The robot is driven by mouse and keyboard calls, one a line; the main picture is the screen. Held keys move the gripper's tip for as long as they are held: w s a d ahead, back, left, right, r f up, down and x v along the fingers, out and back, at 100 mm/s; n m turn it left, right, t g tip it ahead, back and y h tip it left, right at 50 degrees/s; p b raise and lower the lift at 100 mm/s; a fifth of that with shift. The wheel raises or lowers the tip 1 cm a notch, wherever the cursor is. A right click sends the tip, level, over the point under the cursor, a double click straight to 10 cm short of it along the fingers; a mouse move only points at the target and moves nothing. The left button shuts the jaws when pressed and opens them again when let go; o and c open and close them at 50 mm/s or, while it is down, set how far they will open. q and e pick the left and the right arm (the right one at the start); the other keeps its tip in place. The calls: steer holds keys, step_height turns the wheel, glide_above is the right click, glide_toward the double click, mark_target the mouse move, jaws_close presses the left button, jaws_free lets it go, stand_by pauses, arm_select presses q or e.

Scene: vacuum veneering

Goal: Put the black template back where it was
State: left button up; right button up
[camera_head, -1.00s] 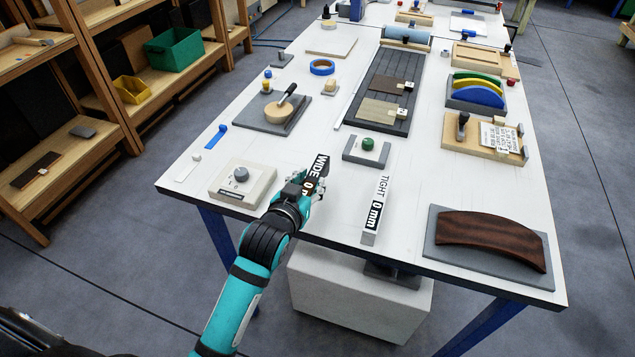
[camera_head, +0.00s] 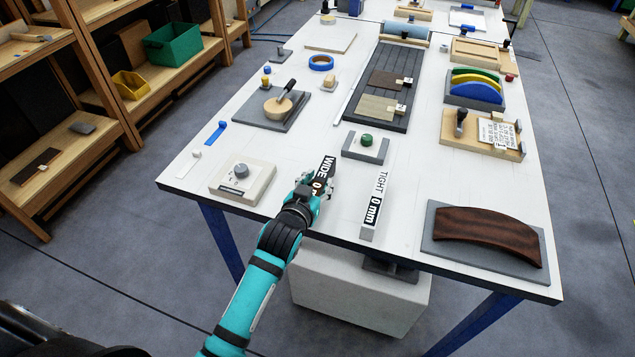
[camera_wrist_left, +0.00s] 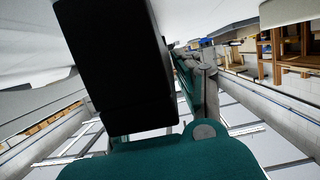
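I cannot make out the black template for certain in the head view. A large black block (camera_wrist_left: 115,60) fills the upper left of the left wrist view; I cannot tell whether it is the template or part of my gripper. A rack (camera_head: 475,104) at the right holds green (camera_head: 478,76), yellow (camera_head: 477,86) and blue (camera_head: 474,94) arched pieces. My left gripper (camera_head: 314,187) is at the table's front edge, over the lower part of the WIDE label plate (camera_head: 327,166). Its fingertips are partly hidden, so I cannot tell open from shut. My right gripper is out of view.
The TIGHT label plate (camera_head: 375,208) lies right of my left gripper. A control box (camera_head: 243,184) is to its left, and a grey stand with a green knob (camera_head: 366,146) behind. A dark curved wood piece (camera_head: 487,233) rests at the front right.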

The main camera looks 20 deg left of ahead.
arm_select(q)
steer(key=shift+o, duration=1.4)
steer(key=shift+r, duration=0.15)
steer(key=b+v, duration=0.1)
steer(key=v, duration=1.1)
